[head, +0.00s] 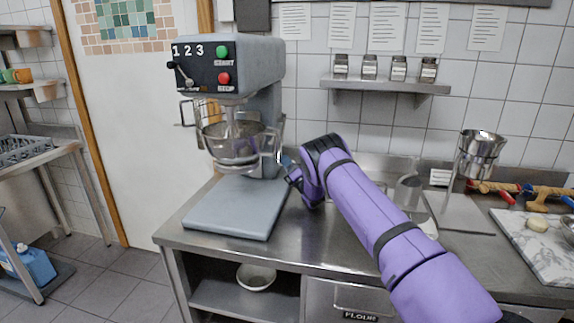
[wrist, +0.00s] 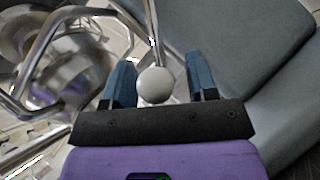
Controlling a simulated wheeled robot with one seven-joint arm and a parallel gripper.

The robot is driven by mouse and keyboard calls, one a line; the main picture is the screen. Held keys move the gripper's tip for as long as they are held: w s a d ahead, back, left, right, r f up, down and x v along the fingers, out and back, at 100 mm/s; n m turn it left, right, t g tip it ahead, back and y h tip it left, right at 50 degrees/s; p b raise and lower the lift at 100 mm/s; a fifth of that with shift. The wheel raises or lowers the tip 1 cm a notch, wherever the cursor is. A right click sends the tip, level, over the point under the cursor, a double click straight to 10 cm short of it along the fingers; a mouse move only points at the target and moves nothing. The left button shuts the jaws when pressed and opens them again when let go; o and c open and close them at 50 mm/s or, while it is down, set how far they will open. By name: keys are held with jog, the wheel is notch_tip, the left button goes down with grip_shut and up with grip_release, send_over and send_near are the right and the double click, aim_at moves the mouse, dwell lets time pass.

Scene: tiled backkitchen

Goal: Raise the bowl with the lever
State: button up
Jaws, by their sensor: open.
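The steel mixer bowl (head: 237,142) hangs under the grey mixer head (head: 232,68), above the mixer's flat base (head: 232,207). The bowl and its metal frame also show blurred in the wrist view (wrist: 78,85), at the left. The lever has a pale round knob (wrist: 155,85) on a thin metal rod; in the wrist view it lies between my two fingers, nearer the left one. My gripper (wrist: 161,65) is open, with no clear finger contact on the knob. In the head view my gripper (head: 293,178) is beside the mixer's right side, with its fingers partly hidden.
The mixer stands on a steel table (head: 300,240). A wall shelf (head: 385,86) with several small jars is behind my arm. A scale with a steel pot (head: 480,150) and a marble board (head: 540,240) are at the right. A white door (head: 140,130) is at the left.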

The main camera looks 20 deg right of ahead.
jog(key=shift+s+d+f, duration=0.1)
jog(key=shift+s+f, duration=0.1)
jog(key=shift+s, duration=0.05)
jog(key=s+d, duration=0.5)
jog(key=s, duration=0.6)
jog(key=shift+s, duration=0.25)
jog(key=shift+f, duration=0.1)
